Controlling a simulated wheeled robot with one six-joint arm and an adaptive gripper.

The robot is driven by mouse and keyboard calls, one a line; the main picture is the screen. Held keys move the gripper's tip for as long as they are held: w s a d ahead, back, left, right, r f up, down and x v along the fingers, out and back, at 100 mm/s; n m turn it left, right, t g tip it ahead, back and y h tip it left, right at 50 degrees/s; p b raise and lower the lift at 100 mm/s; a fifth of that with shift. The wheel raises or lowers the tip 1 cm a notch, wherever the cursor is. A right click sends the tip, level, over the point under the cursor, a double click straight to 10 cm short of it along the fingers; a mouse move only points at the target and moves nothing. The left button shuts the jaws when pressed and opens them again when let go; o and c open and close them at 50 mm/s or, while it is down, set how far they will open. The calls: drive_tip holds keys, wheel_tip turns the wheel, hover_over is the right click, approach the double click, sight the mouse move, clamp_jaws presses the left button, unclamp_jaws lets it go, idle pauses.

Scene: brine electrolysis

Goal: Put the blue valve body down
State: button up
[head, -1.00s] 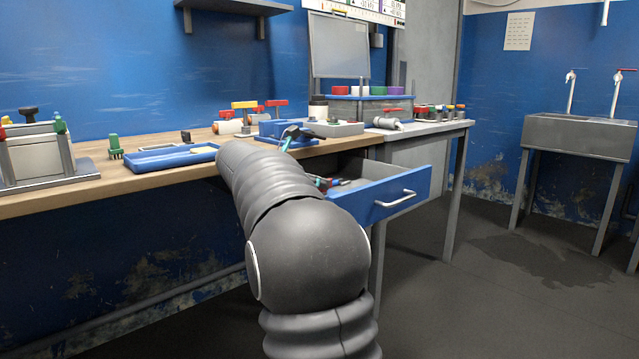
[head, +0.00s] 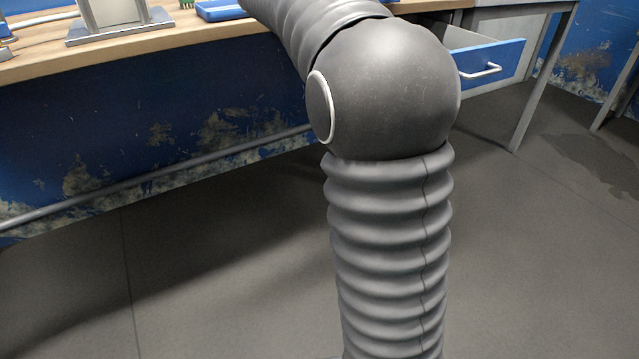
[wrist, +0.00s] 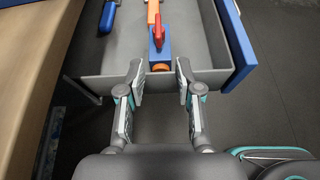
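The blue valve body (wrist: 160,54) shows in the wrist view at the near end of the open drawer (wrist: 197,40). It has a red handle (wrist: 158,30) and an orange end facing me. I cannot tell whether it rests on the drawer floor or touches the near wall. My gripper (wrist: 159,72) is open, its fingers spread left and right of the valve's near end with a gap on each side.
A blue-handled tool (wrist: 108,15) and an orange piece (wrist: 153,10) lie farther inside the drawer. The wooden bench top (wrist: 30,60) runs along the left. A blue tray (head: 220,10) and a grey stand (head: 118,28) are on the bench. The floor (head: 230,270) is clear.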

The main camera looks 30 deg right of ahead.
drive_tip(key=s+a+f+m+t+y, duration=0.2)
drive_tip(key=s+a+f+m+y, duration=0.4)
drive_tip(key=s, duration=0.8)
drive_tip(key=s+a+f+m+t+y, duration=0.2)
drive_tip(key=s+a+f+m+y, duration=0.5)
drive_tip(key=s+a+f+m, duration=0.5)
drive_tip(key=s+a+f, duration=0.3)
drive_tip(key=a+f, duration=0.1)
drive_tip(key=a, duration=0.2)
drive_tip(key=shift+m, duration=0.3)
drive_tip(key=shift+s+d+f, duration=0.1)
